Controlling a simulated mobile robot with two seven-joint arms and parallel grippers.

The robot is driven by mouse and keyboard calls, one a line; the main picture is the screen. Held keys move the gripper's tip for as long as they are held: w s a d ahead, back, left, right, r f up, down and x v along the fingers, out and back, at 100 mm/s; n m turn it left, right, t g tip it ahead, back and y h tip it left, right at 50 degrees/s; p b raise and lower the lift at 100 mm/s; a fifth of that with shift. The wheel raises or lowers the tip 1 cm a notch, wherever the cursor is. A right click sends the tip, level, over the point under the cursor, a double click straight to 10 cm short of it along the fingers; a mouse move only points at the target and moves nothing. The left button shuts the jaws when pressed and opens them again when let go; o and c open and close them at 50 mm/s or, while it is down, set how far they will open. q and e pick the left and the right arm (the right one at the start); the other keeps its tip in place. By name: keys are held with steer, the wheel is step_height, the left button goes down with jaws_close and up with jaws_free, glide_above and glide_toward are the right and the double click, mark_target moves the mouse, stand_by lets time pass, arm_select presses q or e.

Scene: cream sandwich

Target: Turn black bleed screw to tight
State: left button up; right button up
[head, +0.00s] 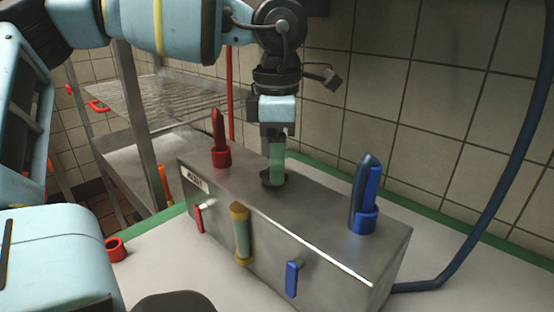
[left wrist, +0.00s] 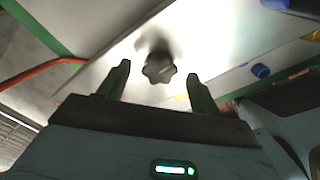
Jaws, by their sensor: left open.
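The black bleed screw, a dark lobed knob (head: 267,181), sits on top of the metal box (head: 310,215) near its middle. In the left wrist view the knob (left wrist: 159,69) shows between and just beyond my two fingertips. My left gripper (head: 277,160) points down from above, directly over the knob; its green fingers overlap part of it in the head view. In the left wrist view my left gripper (left wrist: 157,78) is open, with a finger on either side and nothing between the pads. I cannot tell whether the fingers touch the knob. My right gripper is not in view.
A red upright handle (head: 220,140) stands left of the knob and a blue one (head: 364,195) stands right. A yellow-capped cylinder (head: 241,235), a red lever (head: 199,218) and a blue lever (head: 292,278) are on the box front. A blue hose (head: 503,185) curves at right; tiled wall behind.

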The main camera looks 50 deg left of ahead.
arm_select(q)
step_height(320, 180, up, 6)
steer(key=shift+r, duration=0.25)
stand_by(0.6)
